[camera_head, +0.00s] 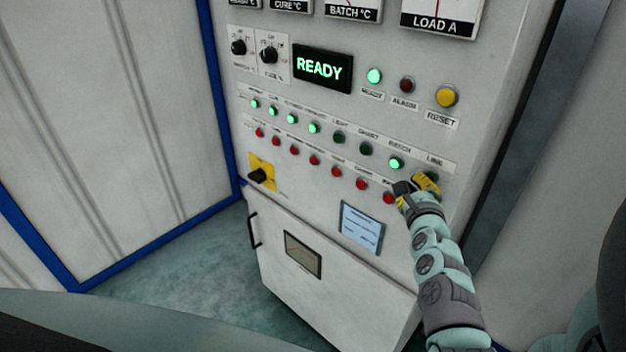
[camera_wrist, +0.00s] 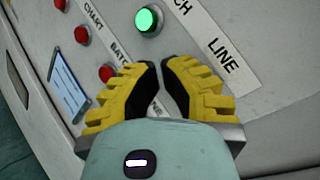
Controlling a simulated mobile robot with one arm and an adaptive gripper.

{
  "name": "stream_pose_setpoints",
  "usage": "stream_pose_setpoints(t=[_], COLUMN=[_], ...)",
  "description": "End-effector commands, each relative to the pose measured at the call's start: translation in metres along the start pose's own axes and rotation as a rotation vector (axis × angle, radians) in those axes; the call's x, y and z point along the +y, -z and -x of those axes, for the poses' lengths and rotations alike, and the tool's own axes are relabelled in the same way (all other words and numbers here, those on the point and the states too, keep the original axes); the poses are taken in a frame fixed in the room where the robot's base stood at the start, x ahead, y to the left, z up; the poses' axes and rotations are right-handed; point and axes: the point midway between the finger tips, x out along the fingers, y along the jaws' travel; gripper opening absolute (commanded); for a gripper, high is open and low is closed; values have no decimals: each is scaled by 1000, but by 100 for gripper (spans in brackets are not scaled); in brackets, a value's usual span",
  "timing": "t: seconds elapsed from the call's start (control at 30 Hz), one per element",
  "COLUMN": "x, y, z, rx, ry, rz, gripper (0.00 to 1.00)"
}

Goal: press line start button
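The control panel (camera_head: 300,120) has a row of green buttons above a row of red ones. The LINE label (camera_head: 434,161) is at the right end of the green row; it also shows in the wrist view (camera_wrist: 222,57). The green line start button below it is largely or fully hidden by my gripper (camera_head: 420,184). In the wrist view my gripper's (camera_wrist: 161,64) yellow fingers converge with their tips nearly together, and nothing shows between them. They are at the panel, just below the LINE label; contact cannot be told.
A lit green BATCH button (camera_head: 396,163) is left of my gripper and shows in the wrist view (camera_wrist: 149,20). A red button (camera_head: 389,198) is close at lower left. The display (camera_head: 322,69) reads READY. A yellow RESET button (camera_head: 446,96) is above.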

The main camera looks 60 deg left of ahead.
Motion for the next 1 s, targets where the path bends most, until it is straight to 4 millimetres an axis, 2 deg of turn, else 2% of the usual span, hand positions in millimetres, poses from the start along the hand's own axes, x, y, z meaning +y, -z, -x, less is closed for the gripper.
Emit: stream_pose_setpoints(t=[1.0], x=[-4], y=[5], z=[-7], rx=[2], ry=[2], rz=[-2], gripper=[0])
